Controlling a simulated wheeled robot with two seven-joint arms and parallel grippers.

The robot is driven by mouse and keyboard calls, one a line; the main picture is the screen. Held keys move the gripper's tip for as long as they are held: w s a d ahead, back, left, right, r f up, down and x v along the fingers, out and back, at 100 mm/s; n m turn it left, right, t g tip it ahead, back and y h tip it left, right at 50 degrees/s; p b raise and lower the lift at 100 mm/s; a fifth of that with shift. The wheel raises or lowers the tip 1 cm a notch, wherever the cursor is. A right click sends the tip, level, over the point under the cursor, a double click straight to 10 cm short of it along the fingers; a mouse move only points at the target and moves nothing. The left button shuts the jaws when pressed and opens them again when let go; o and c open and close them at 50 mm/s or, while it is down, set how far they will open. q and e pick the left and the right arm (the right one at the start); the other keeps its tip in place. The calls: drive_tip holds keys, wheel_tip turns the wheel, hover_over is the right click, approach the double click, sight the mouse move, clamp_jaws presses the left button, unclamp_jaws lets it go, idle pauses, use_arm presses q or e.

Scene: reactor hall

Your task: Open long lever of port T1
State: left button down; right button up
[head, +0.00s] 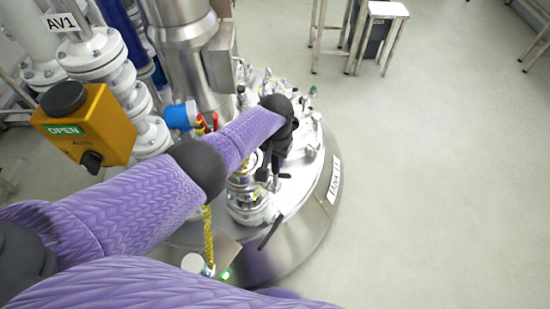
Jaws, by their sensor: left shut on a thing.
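The port fittings stand on the lid of the steel tank (308,222), in the middle of the head view. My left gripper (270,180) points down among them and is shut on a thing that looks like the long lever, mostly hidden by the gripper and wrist. A separate black lever (270,232) sticks out from the front of a flanged port (250,208), below my gripper and apart from it. No port label T1 is readable. My right gripper is not in view.
A yellow valve box (85,125) marked OPEN stands at the left, before white flanged pipes (95,55). A blue-capped fitting (180,115) and a steel column (185,45) stand behind my left arm. Stools (385,10) stand at the back. The floor at right is clear.

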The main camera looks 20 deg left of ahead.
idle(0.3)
use_arm(q)
drive_tip(key=shift+c, duration=2.3)
unclamp_jaws()
drive_tip(key=shift+d+f, duration=0.1)
wheel_tip(320, 180, up, 10)
drive_tip(key=p, duration=0.6)
drive_tip(key=shift+w+f, duration=0.1)
drive_tip(key=shift+f, duration=0.05)
